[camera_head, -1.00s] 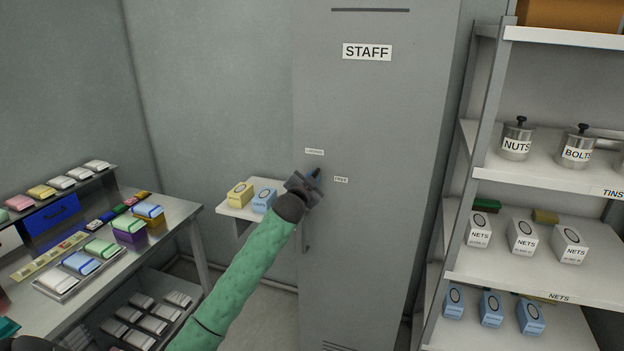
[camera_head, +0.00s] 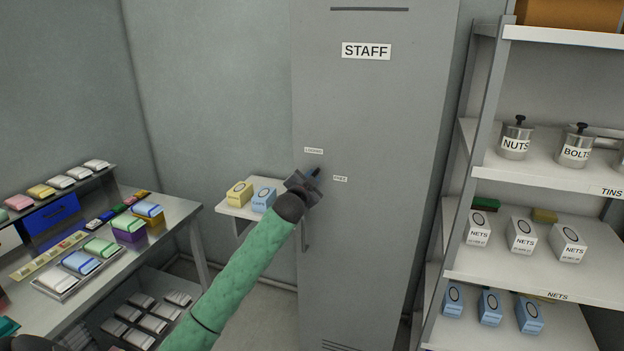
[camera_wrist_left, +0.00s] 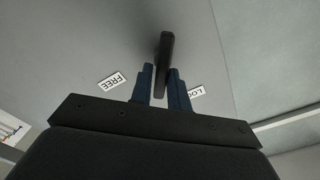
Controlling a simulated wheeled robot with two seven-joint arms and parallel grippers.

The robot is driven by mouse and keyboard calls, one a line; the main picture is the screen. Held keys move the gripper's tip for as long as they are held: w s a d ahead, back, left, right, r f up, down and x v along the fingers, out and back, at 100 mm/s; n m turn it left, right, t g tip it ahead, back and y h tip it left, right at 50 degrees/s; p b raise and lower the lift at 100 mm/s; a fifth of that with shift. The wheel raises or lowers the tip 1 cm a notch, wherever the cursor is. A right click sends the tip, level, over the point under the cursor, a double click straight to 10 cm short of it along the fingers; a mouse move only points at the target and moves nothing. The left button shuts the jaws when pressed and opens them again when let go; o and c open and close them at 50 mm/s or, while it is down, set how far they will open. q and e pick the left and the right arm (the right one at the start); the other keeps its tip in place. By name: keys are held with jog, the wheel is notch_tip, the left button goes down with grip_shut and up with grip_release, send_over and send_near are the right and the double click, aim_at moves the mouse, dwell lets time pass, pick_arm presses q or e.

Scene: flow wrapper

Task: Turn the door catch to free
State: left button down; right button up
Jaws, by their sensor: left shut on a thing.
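The tall grey staff locker (camera_head: 374,115) stands in the middle of the head view with its door shut. The door catch (camera_wrist_left: 164,60), a dark bar, shows in the left wrist view between my left gripper's two blue fingers (camera_wrist_left: 163,88). In the head view my left gripper (camera_head: 313,176) is at the door and hides most of the catch. It is shut on the catch. My right gripper is not in view.
A door handle (camera_head: 306,235) is below the catch. A small shelf (camera_head: 228,211) with a yellow and a blue box is left of the locker. A shelf rack (camera_head: 520,280) with tins and boxes stands at right. A bench (camera_head: 182,222) with several packs is at left.

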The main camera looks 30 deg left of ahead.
pick_arm(q)
jog(key=shift+f, duration=0.15)
jog(key=c, duration=1.4)
grip_release()
jog(key=shift+o, duration=0.2)
jog(key=shift+a, duration=0.1)
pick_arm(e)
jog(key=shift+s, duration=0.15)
pick_arm(q)
jog(key=shift+s, duration=0.1)
